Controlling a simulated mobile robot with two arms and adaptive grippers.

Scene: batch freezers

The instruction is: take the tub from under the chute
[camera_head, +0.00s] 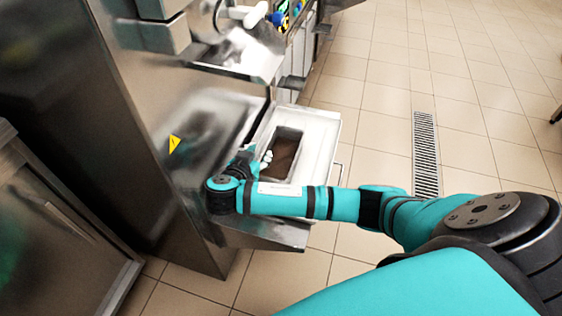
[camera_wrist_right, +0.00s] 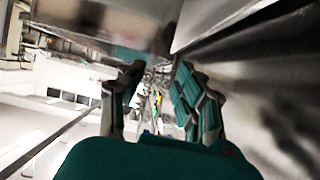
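The tub (camera_head: 289,133) is a grey rectangular pan with brown content. It sits on the pale shelf of the steel machine in the head view, below the metal chute (camera_head: 243,58). My right gripper (camera_head: 264,160) is at the tub's left side, partly hidden behind its own wrist. I cannot tell whether it touches the tub. In the right wrist view my right gripper (camera_wrist_right: 158,78) has its two fingers apart, with no object clearly held between them. My left gripper is not in view.
The pale shelf (camera_head: 323,130) juts out from the machine front (camera_head: 140,110). A steel cabinet (camera_head: 60,220) stands at the lower left. Tiled floor with a drain grate (camera_head: 425,150) lies open on the right. Small colourful items (camera_head: 282,14) are at the top.

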